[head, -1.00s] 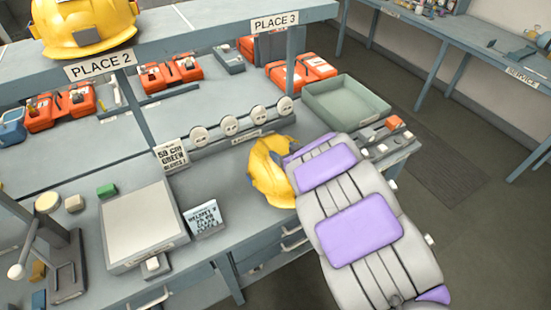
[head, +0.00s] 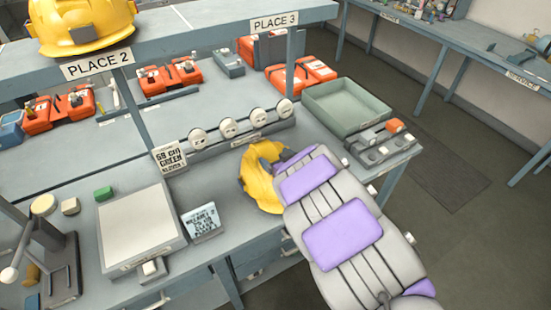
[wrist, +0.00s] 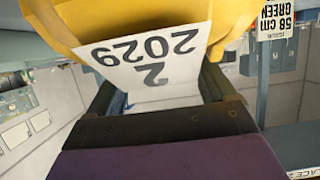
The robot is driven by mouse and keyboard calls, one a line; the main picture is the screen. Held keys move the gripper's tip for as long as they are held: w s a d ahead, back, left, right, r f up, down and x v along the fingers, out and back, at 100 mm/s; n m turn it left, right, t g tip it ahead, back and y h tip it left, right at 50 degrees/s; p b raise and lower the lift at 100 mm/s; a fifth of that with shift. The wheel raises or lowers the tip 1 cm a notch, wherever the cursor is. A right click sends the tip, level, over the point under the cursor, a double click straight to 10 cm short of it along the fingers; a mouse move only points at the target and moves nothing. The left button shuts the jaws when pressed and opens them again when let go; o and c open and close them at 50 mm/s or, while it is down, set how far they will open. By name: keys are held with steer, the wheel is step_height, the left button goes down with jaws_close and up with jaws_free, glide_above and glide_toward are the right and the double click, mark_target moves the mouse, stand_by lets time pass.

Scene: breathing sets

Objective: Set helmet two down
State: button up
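A yellow helmet (head: 258,185) is at the end of my arm, in front of the bench's front edge or over it; its exact height is hard to tell. In the wrist view the helmet (wrist: 140,22) is at the top, upside down in the picture, with a white label (wrist: 155,55) reading 2029 and 2. My gripper (wrist: 158,88) has a dark finger on each side of the label and seems closed on the helmet's edge. In the head view the arm hides the fingers. Another yellow helmet (head: 80,28) stands on the shelf above the PLACE 2 sign (head: 98,65).
A pale square plate (head: 138,228) lies on the bench, beside a small printed card (head: 201,222). A row of round white discs (head: 228,127) stands behind. An empty green-grey tray (head: 345,107) is right. Orange sets (head: 165,78) line the back.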

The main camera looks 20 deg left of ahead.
steer(key=shift+o, duration=0.8)
steer(key=shift+d+r, duration=0.15)
steer(key=shift+d, duration=0.25)
steer(key=shift+s+d+r, duration=0.3)
steer(key=shift+s, duration=0.2)
steer(key=p+v, duration=0.2)
steer(key=v, duration=0.8)
steer(key=shift+d+r, duration=0.1)
